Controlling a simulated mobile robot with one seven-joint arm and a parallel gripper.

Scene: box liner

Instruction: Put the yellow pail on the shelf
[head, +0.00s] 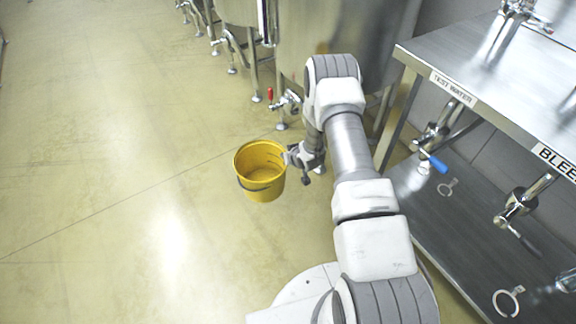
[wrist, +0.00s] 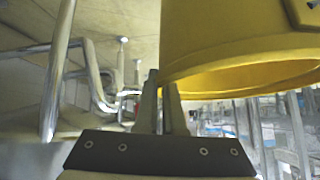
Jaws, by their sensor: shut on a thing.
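The yellow pail (head: 262,188) has its open top facing up and a dark handle hanging at its front. Its inside looks empty. My gripper (head: 291,156) is shut on the pail's rim at its right side in the head view. In the wrist view, the pail (wrist: 235,40) fills the upper right, and my gripper's fingers (wrist: 163,90) meet at its rim. The steel shelf unit on the right has an upper shelf (head: 490,75) labelled "TEST WATER" and a lower shelf (head: 440,215). The pail is apart from both, left of my arm.
Steel tanks (head: 335,35) on legs with valves stand at the top. A valve with a red handle (head: 270,95) is just beyond the pail. The floor (head: 100,160) at left is clear.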

